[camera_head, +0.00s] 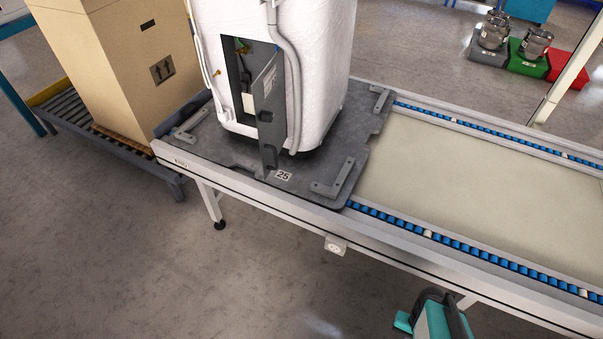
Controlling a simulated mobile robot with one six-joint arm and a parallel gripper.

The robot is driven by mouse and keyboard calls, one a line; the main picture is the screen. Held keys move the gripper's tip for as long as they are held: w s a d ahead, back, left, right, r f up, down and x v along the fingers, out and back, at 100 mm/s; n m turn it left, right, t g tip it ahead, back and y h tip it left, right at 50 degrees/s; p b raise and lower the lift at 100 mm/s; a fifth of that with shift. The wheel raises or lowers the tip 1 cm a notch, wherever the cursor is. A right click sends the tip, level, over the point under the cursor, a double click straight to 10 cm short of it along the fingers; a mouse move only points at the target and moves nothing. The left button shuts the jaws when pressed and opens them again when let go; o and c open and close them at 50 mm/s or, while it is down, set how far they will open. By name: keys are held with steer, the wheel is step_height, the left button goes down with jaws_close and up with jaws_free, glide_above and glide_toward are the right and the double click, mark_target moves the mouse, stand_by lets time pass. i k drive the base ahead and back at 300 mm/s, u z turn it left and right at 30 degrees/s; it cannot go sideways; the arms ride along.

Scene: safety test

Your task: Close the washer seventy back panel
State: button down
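The white washer (320,60) stands upright on a dark grey carrier plate (335,165) on a conveyor. Its dark back panel (269,98) is swung open at an angle, beside a dark rectangular opening (240,60) in the washer's body. Parts inside the opening show, including a white block and some coloured pieces. A grey hose (292,70) runs down the washer's side, right of the panel. The panel's lower part sticks out over the plate.
The conveyor (500,175) runs right, with blue rollers along both edges. Metal corner brackets (335,178) sit on the plate. A tall cardboard box (120,60) stands on a roller rack at left. Open floor (130,260) lies in front of the conveyor at lower left.

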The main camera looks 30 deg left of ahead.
mark_target(268, 90)
steer(key=k, duration=1.1)
steer(key=u, duration=3.45)
steer(key=i, duration=0.15)
steer(key=z, duration=1.6)
steer(key=i, duration=0.95)
steer(key=u, duration=0.1)
